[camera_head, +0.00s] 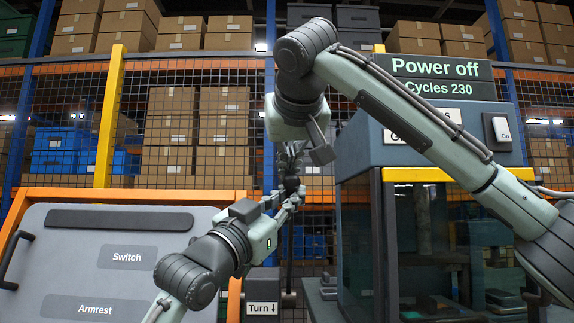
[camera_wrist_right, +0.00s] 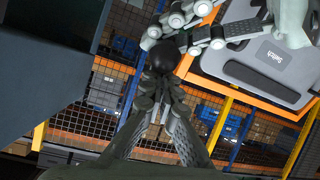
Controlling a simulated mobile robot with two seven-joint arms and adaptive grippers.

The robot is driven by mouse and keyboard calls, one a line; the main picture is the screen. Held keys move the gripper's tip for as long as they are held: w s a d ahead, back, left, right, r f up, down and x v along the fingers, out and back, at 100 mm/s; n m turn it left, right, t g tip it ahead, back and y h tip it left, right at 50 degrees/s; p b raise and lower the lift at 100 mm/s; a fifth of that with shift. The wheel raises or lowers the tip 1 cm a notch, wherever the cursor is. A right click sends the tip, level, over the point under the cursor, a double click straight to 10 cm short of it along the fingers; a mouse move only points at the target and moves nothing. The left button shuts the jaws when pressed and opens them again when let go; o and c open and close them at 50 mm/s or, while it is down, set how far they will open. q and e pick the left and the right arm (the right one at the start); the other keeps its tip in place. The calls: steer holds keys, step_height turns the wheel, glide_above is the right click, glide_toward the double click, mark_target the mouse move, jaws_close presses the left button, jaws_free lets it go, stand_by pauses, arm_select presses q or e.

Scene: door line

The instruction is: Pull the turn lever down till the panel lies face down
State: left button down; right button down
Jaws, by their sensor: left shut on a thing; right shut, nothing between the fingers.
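The turn lever is a dark upright rod with a black knob (camera_head: 291,184), rising behind the box labelled "Turn" with a down arrow (camera_head: 262,309). My left gripper (camera_head: 287,198) is shut on the lever at its knob, which also shows in the right wrist view (camera_wrist_right: 163,55). My right gripper (camera_head: 291,152) is shut and empty just above the knob; its closed fingertips show in the right wrist view (camera_wrist_right: 162,88). I cannot tell whether they touch the knob. The grey panel (camera_head: 60,250), labelled "Switch" and "Armrest", shows its labelled face in an orange frame.
A machine cabinet (camera_head: 360,245) with a yellow-edged opening stands at the right, under a sign (camera_head: 435,67) reading "Power off" and "Cycles 230". A white rocker switch (camera_head: 497,128) is on its front. A mesh fence (camera_head: 200,120) and shelves of boxes stand behind.

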arm_select(q)
steer(key=shift+s+r+h, duration=0.3)
steer(key=shift+s+r, duration=0.1)
steer(key=shift+r, duration=0.2)
steer(key=shift+a, duration=0.15)
arm_select(e)
steer(key=shift+s+a+f, duration=0.15)
steer(key=shift+s+f, duration=0.3)
steer(key=shift+s, duration=0.05)
arm_select(q)
steer(key=shift+a, duration=0.1)
arm_select(e)
steer(key=shift+s+a+f+t, duration=0.1)
steer(key=shift+s+f+t, duration=0.1)
steer(key=shift+s+t, duration=0.15)
arm_select(q)
steer(key=c, duration=1.6)
jaws_free()
steer(key=shift+s+d+r, duration=0.1)
steer(key=shift+s+d, duration=0.05)
steer(key=shift+d, duration=0.05)
arm_select(e)
steer(key=shift+s+d+f, duration=0.1)
steer(key=shift+d, duration=0.1)
arm_select(q)
steer(key=shift+o, duration=0.2)
